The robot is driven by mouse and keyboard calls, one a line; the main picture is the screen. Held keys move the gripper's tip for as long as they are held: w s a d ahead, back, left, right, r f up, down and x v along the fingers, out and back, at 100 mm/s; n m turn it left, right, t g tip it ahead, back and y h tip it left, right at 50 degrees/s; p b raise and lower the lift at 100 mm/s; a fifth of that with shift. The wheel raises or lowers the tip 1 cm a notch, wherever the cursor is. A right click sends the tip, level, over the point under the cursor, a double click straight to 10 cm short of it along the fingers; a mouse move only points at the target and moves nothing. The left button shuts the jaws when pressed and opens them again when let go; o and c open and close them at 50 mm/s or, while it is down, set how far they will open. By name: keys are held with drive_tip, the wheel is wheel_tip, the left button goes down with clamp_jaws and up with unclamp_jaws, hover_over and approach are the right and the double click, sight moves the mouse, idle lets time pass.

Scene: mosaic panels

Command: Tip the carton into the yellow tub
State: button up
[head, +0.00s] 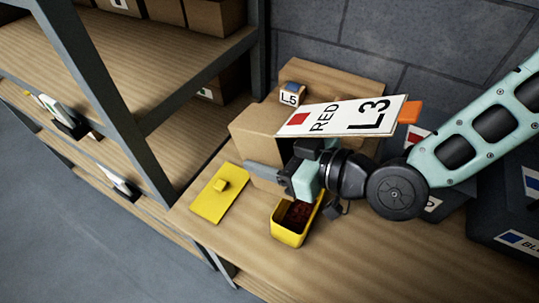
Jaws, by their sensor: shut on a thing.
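The yellow tub (287,238) stands open on the wooden bench, with dark red loose material inside. My gripper (290,168) is above and behind it, shut on the carton. The carton (345,117) is a flat white shape labelled RED L3, with a red square and an orange piece at its right end. It is raised above the bench, lying nearly level and tilted, with its right end slightly higher. The fingers' contact with it is mostly hidden. No material is visibly falling.
A yellow lid (219,194) with a knob lies left of the tub. Dark bins (510,205) stand at the right. Shelving (125,98) is at the left.

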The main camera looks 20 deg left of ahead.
drive_tip(key=shift+s+d+r+y+b, duration=0.1)
drive_tip(key=shift+d+r+y+b, duration=0.5)
drive_tip(key=shift+y+b, duration=1)
drive_tip(key=shift+d+t+b, duration=0.15)
drive_tip(key=shift+t+b, duration=0.15)
drive_tip(key=shift+b, duration=0.55)
drive_tip(key=shift+d+r+b, duration=0.15)
drive_tip(key=shift+d+b, duration=0.1)
drive_tip(key=shift+b, duration=0.4)
drive_tip(key=shift+s+d+r+y+b, duration=0.1)
drive_tip(key=shift+d+r+y+b, duration=0.25)
drive_tip(key=shift+y+b, duration=0.75)
drive_tip(key=shift+d+b, duration=0.35)
drive_tip(key=shift+b, duration=0.5)
drive_tip(key=shift+s+d+r+y+b, duration=0.1)
drive_tip(key=shift+d+r+y+b, duration=0.15)
drive_tip(key=shift+y+b, duration=0.2)
